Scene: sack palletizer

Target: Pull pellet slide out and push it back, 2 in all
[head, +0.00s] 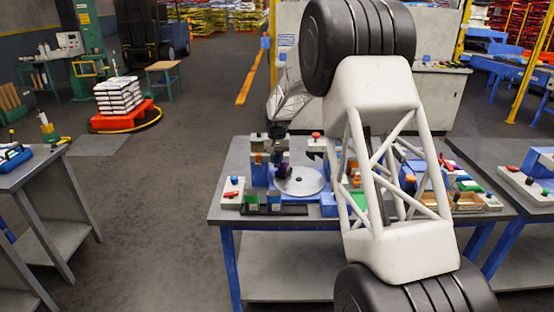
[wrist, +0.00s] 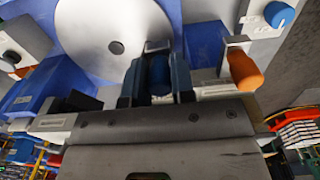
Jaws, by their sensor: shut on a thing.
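My gripper (head: 281,168) is at the left part of the workbench, beside a round grey disc (head: 303,184). In the wrist view its two dark fingers (wrist: 157,82) are shut on a blue handle (wrist: 156,70), with a small grey metal piece at its far end. I take this handle to be the pellet slide's; the fingers hide much of it, and how far the slide is out cannot be told. The disc (wrist: 112,40) lies just beyond the fingertips in the wrist view.
An orange handle (wrist: 244,70) stands close right of the fingers in the wrist view, with a blue knob (wrist: 279,14) beyond it. The workbench (head: 227,212) carries several other fixtures, including a red-topped one (head: 316,136). My arm hides the bench's middle.

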